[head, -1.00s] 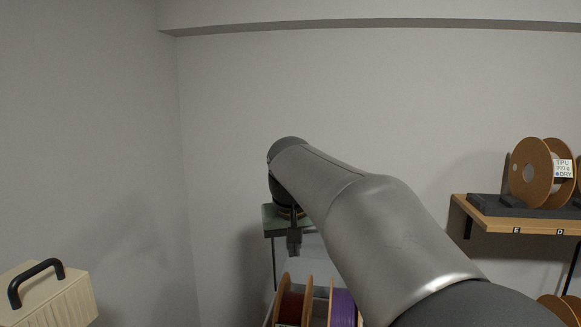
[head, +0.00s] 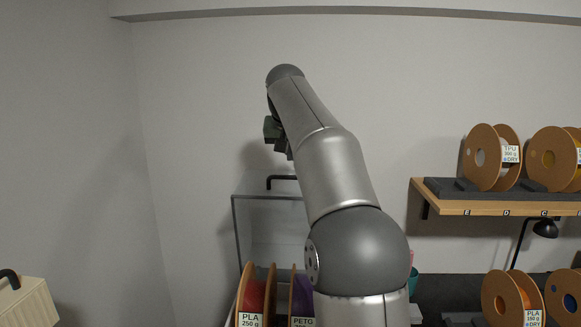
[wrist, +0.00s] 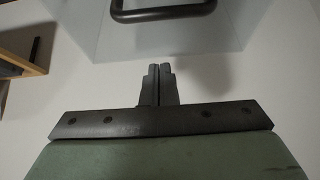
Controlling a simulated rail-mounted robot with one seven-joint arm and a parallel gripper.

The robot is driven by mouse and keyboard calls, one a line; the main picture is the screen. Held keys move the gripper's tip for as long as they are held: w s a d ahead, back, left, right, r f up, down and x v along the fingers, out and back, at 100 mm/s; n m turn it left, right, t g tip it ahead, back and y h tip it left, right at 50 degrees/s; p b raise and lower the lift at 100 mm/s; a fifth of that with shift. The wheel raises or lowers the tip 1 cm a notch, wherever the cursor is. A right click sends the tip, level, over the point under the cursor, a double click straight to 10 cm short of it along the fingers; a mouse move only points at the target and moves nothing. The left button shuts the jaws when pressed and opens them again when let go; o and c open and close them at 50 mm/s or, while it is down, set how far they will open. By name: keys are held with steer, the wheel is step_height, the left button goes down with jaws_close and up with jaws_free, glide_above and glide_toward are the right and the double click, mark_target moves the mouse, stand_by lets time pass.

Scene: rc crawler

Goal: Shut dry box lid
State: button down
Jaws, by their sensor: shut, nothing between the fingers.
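The dry box lid (head: 243,225) is a clear, thin-edged panel raised behind the filament spools, with a black bar handle (head: 283,178) at its top. It looks open; its lower part and hinge are hidden by spools and my arm. In the wrist view the clear lid (wrist: 100,25) and its black handle (wrist: 162,12) are at the top, beyond my fingertips. My gripper (head: 289,155) is above the handle in the head view. In the wrist view my gripper (wrist: 157,70) has its dark fingers together, with nothing between them and apart from the handle.
Spools labelled PLA (head: 250,295) and PETG (head: 301,295) stand below the lid. A wooden shelf (head: 480,207) with more spools is at right, a black lamp (head: 545,229) beneath it. A cream case (head: 30,305) is at lower left. The wall above is clear.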

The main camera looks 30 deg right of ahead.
mark_target(291, 188)
steer(key=shift+x, duration=1.05)
steer(key=s, duration=0.1)
steer(key=s+a+f, duration=0.1)
steer(key=shift+s+a, duration=0.3)
steer(key=shift+s, duration=0.05)
steer(key=shift+s+a+f, duration=0.2)
steer(key=shift+s+f, duration=0.05)
